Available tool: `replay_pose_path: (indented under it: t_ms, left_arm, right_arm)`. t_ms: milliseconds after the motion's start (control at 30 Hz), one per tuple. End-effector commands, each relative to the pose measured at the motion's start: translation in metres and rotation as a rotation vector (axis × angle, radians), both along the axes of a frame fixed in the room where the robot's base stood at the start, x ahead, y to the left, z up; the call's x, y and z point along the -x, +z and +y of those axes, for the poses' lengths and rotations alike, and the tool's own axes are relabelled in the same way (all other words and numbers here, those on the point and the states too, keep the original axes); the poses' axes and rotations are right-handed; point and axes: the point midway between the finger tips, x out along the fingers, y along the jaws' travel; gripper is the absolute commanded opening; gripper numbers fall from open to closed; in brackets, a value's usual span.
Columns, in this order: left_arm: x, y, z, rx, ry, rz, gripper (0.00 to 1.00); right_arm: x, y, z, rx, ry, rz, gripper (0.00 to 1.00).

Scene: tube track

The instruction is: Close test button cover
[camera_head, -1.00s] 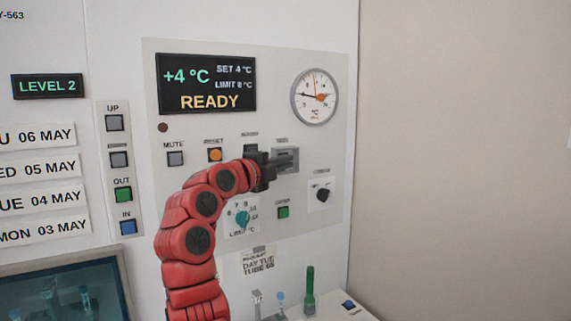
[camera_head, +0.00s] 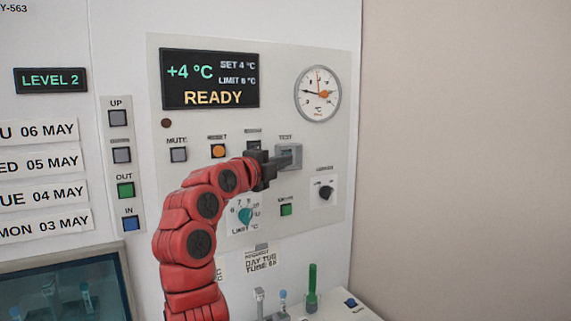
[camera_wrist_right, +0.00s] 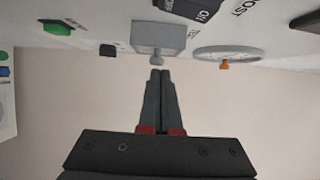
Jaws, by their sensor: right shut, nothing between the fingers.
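The test button cover (camera_head: 297,152) is a small grey box-like piece under the TEST label on the white control panel. The right wrist view shows it as a grey plate (camera_wrist_right: 158,35) with a small round knob. I cannot tell how far open it stands, and the button is not clearly seen. My right gripper (camera_head: 285,161) is shut and empty, with its fingertips in front of the cover in the head view. In the right wrist view its fingertips (camera_wrist_right: 160,73) are close to the knob; contact is not clear. My left gripper is not in view.
The panel also carries an orange reset button (camera_head: 218,151), a teal limit dial (camera_head: 245,216), a green button (camera_head: 286,210), a black knob (camera_head: 325,193) and a round gauge (camera_head: 318,94). A green tube (camera_head: 312,282) stands below. Right of the panel is a bare wall.

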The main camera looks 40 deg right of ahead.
Motion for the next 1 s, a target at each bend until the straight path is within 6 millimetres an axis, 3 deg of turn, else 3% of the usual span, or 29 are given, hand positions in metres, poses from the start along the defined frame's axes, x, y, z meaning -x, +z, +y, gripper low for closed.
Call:
replay_pose_path:
  t_ms: [133,600,1000]
  left_arm:
    - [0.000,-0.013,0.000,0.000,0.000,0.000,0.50]
    - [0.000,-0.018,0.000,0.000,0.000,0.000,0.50]
    - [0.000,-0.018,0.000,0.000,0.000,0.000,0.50]
  right_arm:
    - [0.027,0.000,-0.007,0.003,-0.018,-0.011,0.00]
    - [-0.024,0.002,0.064,-0.003,-0.022,-0.002,0.00]
    - [-0.029,0.003,0.073,-0.002,-0.027,-0.007,0.00]
